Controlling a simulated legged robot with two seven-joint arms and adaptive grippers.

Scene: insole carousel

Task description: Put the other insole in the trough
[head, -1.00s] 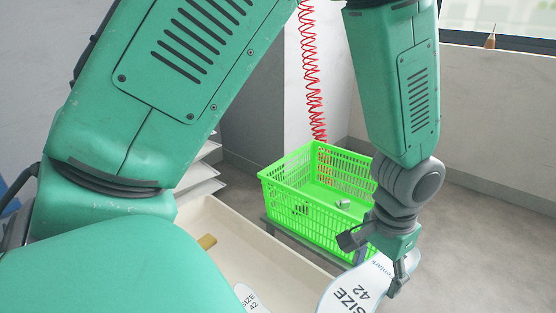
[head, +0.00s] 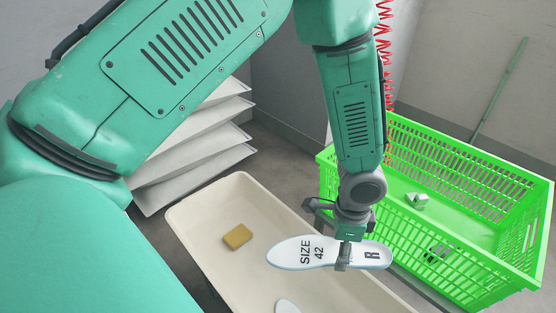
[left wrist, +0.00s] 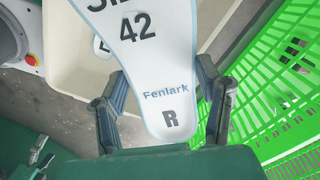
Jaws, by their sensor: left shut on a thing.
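A white insole (head: 292,252) with a pale blue edge reads "SIZE 42" and "R". My left gripper (head: 343,257) is shut on it near its R end and holds it above the right part of the cream trough (head: 195,218). In the left wrist view the insole (left wrist: 158,72) lies between the two fingers of the gripper (left wrist: 165,100), and "Fenlark" is readable. Another white insole (head: 287,306) shows in part inside the trough, cut off by the bottom edge of the head view. My right gripper is not in view.
A yellow block (head: 237,236) lies in the trough. A bright green crate (head: 470,150) with small items inside stands right of the trough, close to my left gripper. Stacked white trays (head: 205,140) stand behind the trough. A red coiled hose (head: 384,40) hangs behind my arm.

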